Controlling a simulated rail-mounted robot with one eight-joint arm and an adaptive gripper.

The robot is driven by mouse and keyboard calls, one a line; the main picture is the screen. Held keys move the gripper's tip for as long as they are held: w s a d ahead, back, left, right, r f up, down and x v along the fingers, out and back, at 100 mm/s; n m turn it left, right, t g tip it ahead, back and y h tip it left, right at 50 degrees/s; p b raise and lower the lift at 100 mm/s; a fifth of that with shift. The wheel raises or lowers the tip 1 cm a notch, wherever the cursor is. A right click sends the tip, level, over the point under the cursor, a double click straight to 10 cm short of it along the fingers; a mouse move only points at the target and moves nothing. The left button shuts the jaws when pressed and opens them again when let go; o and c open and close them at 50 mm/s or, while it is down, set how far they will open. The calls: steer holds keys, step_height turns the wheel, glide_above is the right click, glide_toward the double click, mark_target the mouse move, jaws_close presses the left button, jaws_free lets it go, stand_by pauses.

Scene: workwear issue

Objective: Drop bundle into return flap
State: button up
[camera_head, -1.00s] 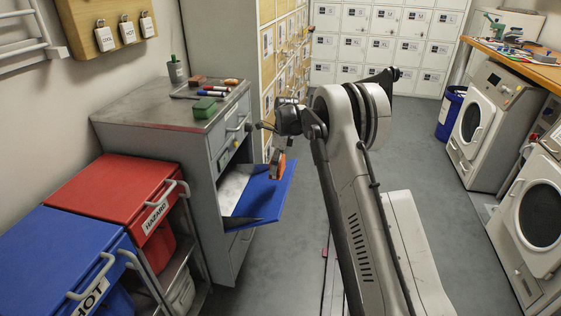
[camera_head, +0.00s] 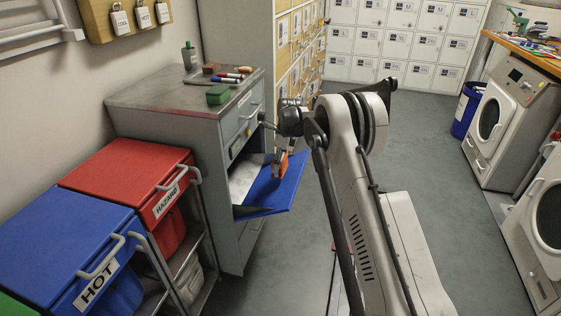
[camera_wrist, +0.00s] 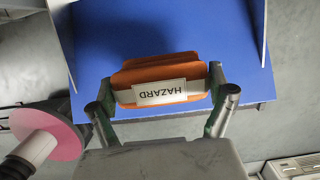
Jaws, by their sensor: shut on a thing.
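The bundle is an orange folded pack with a white HAZARD label (camera_wrist: 160,92); it is upside down in the wrist view. It also shows as an orange patch (camera_head: 281,163) in the head view. My gripper (camera_wrist: 162,82) is shut on the bundle, with one finger at each side. The return flap (camera_head: 268,195) is a blue panel tilted open from the front of the grey cabinet, with the opening behind it. The bundle is over the flap in both views; whether it touches the panel I cannot tell. The flap's blue surface (camera_wrist: 100,35) fills much of the wrist view.
The grey cabinet (camera_head: 160,110) carries markers and a green block (camera_head: 218,94) on top. A red HAZARD bin (camera_head: 120,175) and a blue HOT bin (camera_head: 60,240) stand beside it. White washers (camera_head: 510,120) stand at the right. Grey floor lies open between.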

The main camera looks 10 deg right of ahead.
steer(key=o, duration=1.1)
steer(key=shift+r, duration=0.15)
steer(key=r, duration=0.4)
steer(key=d+r, duration=0.1)
steer(key=r, duration=0.2)
steer(key=s+r, duration=0.1)
steer(key=r, duration=0.3)
steer(key=shift+d+r, duration=0.3)
steer(key=shift+r, duration=0.05)
